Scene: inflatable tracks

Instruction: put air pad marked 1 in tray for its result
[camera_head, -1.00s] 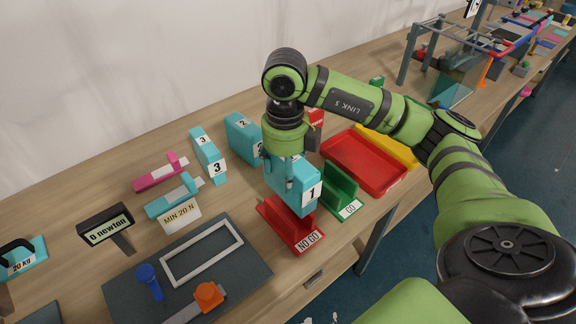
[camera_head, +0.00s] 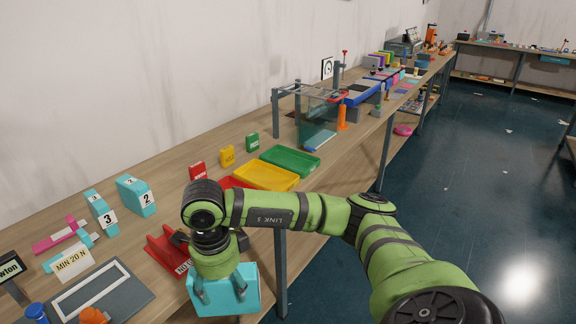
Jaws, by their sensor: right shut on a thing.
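The cyan air pad (camera_head: 238,298) is in my right gripper (camera_head: 222,292), which is shut on it at the bottom middle, at the table's front edge. Its number is not visible in this view now. The red tray (camera_head: 232,183) is partly hidden behind my right arm. The yellow tray (camera_head: 266,175) and the green tray (camera_head: 291,160) lie farther along the table, flat and empty. My left gripper is not in view.
The red NO GO holder (camera_head: 164,253) stands just left of my gripper. Cyan pads marked 3 (camera_head: 103,214) and 2 (camera_head: 137,196) stand behind. Small red (camera_head: 197,172), yellow (camera_head: 227,156) and green (camera_head: 252,142) signs stand behind the trays. A glass-panelled frame (camera_head: 318,120) stands beyond.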

